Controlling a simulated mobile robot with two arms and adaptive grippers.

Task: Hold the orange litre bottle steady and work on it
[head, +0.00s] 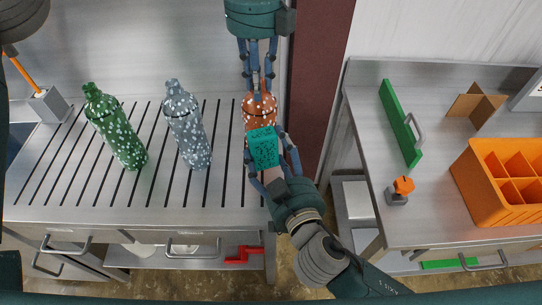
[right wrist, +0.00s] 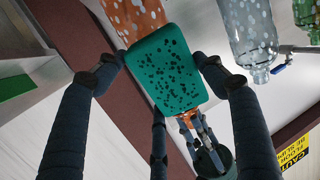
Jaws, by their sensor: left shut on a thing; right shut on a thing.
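The orange bottle with white spots (head: 259,108) stands on the slatted metal counter at its right end; it also shows in the right wrist view (right wrist: 135,17). My left gripper (head: 258,82) reaches down from the top and is shut on the bottle's neck. My right gripper (head: 268,162) is shut on a teal sponge with black specks (head: 263,147), in front of the bottle's lower part. The sponge (right wrist: 166,72) fills the middle of the right wrist view and overlaps the bottle there. The sponge and gripper hide the bottle's base. I cannot tell whether the sponge touches the bottle.
A grey spotted bottle (head: 186,125) and a green spotted bottle (head: 117,128) stand to the left on the counter. A dark red post (head: 319,80) rises behind, at right. The right-hand table holds an orange crate (head: 477,178), a green board (head: 401,124) and a cardboard divider (head: 475,104).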

